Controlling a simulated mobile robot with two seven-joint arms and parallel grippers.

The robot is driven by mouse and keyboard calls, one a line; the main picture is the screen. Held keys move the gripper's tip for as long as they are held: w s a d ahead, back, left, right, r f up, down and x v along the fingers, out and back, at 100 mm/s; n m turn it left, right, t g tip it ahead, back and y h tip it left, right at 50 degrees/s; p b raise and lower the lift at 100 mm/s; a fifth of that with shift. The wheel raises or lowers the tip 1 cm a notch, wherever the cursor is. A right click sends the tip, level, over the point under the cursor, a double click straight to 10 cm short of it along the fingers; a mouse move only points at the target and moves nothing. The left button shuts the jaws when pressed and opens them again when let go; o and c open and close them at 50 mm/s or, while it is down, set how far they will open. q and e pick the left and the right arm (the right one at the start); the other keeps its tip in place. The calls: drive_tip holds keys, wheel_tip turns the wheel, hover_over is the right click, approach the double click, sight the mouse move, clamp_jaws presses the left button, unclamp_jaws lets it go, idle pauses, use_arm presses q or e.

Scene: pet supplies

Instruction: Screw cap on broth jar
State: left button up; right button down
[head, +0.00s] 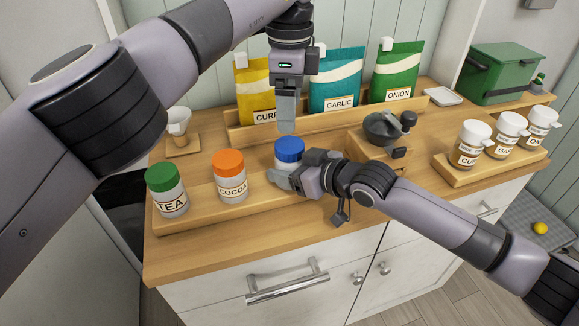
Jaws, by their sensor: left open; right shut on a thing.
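A pale jar (281,163) with a blue cap (289,149) stands at the right of the wooden tray, and its label is hidden. I take it to be the broth jar. The blue cap sits on the jar's top; how tightly it is seated cannot be told. My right gripper (284,180) is shut on the jar's body from the right and front. My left gripper (287,130) points straight down just above the blue cap. It is open, seen edge-on, with nothing visible between its fingers.
An orange-capped COCOA jar (231,190) and a green-capped TEA jar (169,204) stand left on the tray (205,208). Behind are seasoning pouches (337,80) and a white cup (178,121). A dark grinder (384,128) and several white-capped jars (507,134) stand right.

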sight(290, 144)
use_arm(q)
drive_tip(key=shift+n, duration=0.3)
drive_tip(key=shift+f, duration=0.1)
drive_tip(key=shift+f, duration=3.9)
drive_tip(key=shift+c, duration=0.3)
drive_tip(key=c, duration=1)
drive_tip(key=m, duration=0.3)
drive_tip(key=shift+m, duration=0.4)
drive_tip(key=m, duration=0.4)
drive_tip(key=shift+m, duration=0.3)
drive_tip(key=m, duration=0.4)
drive_tip(key=shift+m, duration=0.3)
drive_tip(key=m, duration=0.3)
